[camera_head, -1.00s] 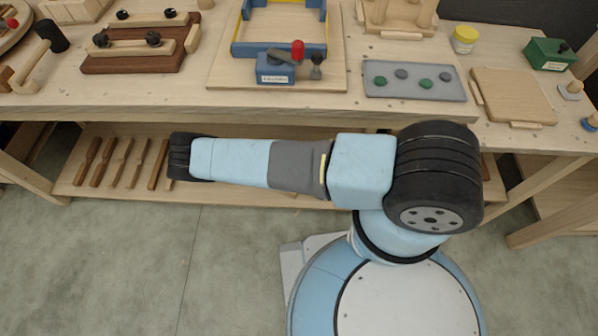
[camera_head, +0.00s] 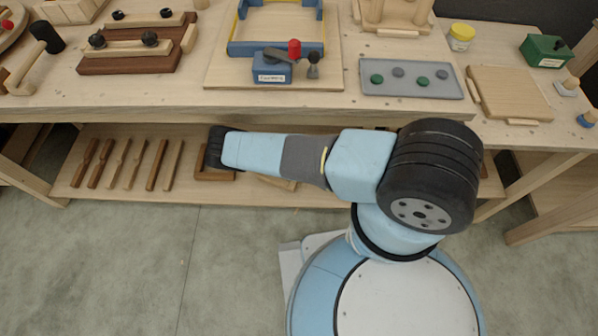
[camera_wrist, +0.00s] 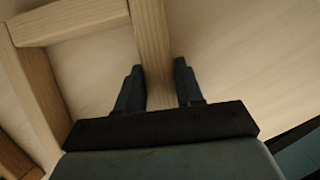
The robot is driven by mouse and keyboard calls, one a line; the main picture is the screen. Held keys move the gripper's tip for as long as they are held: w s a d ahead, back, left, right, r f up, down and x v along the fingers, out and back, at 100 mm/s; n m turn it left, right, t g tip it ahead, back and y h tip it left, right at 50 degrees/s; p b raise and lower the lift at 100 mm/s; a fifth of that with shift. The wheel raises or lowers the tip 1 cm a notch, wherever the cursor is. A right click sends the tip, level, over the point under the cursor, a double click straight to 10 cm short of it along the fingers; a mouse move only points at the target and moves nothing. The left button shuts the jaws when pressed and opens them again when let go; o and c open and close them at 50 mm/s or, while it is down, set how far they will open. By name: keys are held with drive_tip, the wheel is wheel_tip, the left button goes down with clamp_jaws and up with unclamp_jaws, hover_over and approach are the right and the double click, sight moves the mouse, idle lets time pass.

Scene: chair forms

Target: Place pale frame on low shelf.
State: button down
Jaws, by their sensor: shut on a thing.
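My gripper (camera_wrist: 158,66) is shut on one bar of the pale frame (camera_wrist: 152,35) in the wrist view, with a dark finger on each side. Two more bars of the frame run across the upper left and down the left. A light wooden surface lies behind it; I cannot tell whether the frame touches it. In the head view my arm hides the gripper, and a small pale piece (camera_head: 278,183), likely the frame, shows below my forearm. The low shelf (camera_head: 120,192) runs under the bench.
A brown frame (camera_head: 216,176) lies on the shelf by my wrist and also shows in the wrist view (camera_wrist: 14,158). Several brown and pale slats (camera_head: 128,165) lie farther left. The bench top (camera_head: 180,97) overhangs the shelf and carries a blue clamp (camera_head: 272,70) and a grey tray (camera_head: 412,91).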

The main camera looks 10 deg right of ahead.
drive_tip(key=c, duration=0.7)
unclamp_jaws()
drive_tip(key=v, duration=1.2)
